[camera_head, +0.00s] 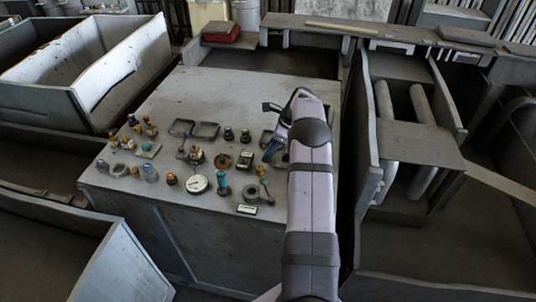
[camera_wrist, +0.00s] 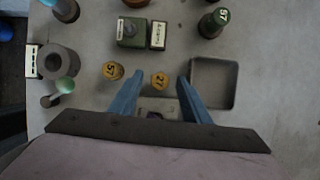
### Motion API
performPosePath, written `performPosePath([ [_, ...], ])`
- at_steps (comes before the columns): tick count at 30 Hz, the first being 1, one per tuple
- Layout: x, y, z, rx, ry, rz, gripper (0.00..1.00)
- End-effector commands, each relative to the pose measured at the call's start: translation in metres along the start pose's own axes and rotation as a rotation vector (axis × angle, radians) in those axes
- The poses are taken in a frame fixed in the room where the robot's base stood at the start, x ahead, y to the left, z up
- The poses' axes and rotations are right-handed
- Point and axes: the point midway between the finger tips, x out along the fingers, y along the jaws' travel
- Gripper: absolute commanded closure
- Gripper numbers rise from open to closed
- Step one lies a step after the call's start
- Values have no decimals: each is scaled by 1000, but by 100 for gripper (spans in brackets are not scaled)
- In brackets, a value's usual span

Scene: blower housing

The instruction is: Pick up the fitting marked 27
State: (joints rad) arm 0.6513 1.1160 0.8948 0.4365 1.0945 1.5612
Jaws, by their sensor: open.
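In the head view my gripper (camera_head: 271,150) is over the right part of the bench, and my arm hides part of the things there. I cannot make out the 27 in that view.
Another yellow fitting (camera_wrist: 113,71) stands just left of the left finger. A shallow grey tray (camera_wrist: 233,83) lies close to the right finger. A green fitting (camera_wrist: 211,23) and a green box (camera_wrist: 132,32) stand farther off. The bench's (camera_head: 255,90) back part is clear.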

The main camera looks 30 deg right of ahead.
Motion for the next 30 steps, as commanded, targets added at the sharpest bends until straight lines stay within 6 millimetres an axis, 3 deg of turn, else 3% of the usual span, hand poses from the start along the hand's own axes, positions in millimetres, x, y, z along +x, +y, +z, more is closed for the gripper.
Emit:
performPosePath([
  [3, 0, 0, 0, 0, 0, 0, 57],
  [9, 0, 0, 0, 1, 0, 0, 100],
  [20, -4, 0, 1, 0, -1, -1, 100],
  [30, -45, -1, 18, -2, -1, -5, 100],
])
